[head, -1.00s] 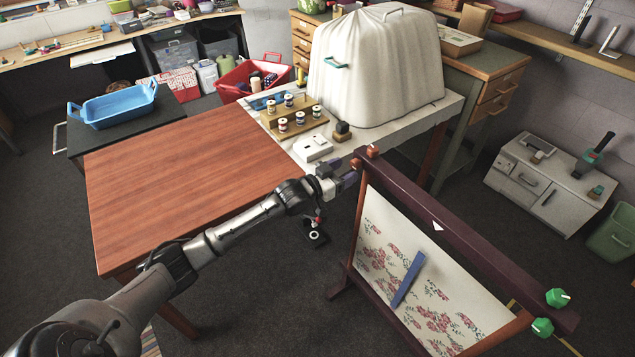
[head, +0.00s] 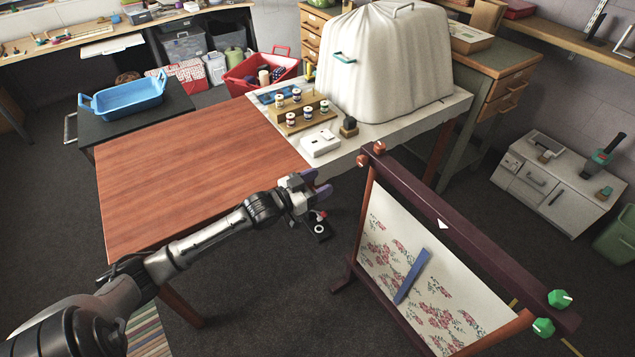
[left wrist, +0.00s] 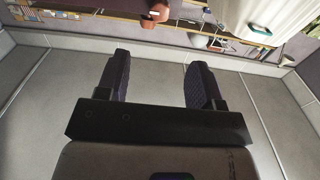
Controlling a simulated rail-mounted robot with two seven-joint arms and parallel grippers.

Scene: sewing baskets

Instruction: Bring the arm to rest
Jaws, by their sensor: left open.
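My left arm comes in from the lower left in the head view. Its gripper (head: 318,185) hangs in the air off the right edge of the brown table (head: 185,185), left of the embroidery frame's upper corner. The left wrist view shows its two dark fingers (left wrist: 157,80) spread apart with nothing between them. My right gripper does not show in either view.
The embroidery frame (head: 440,221) with flowered cloth and a blue strip stands at the right. A white covered machine (head: 385,70) and a spool rack (head: 295,112) stand on the white table behind. A blue basket (head: 128,100) is at the left. The brown tabletop is bare.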

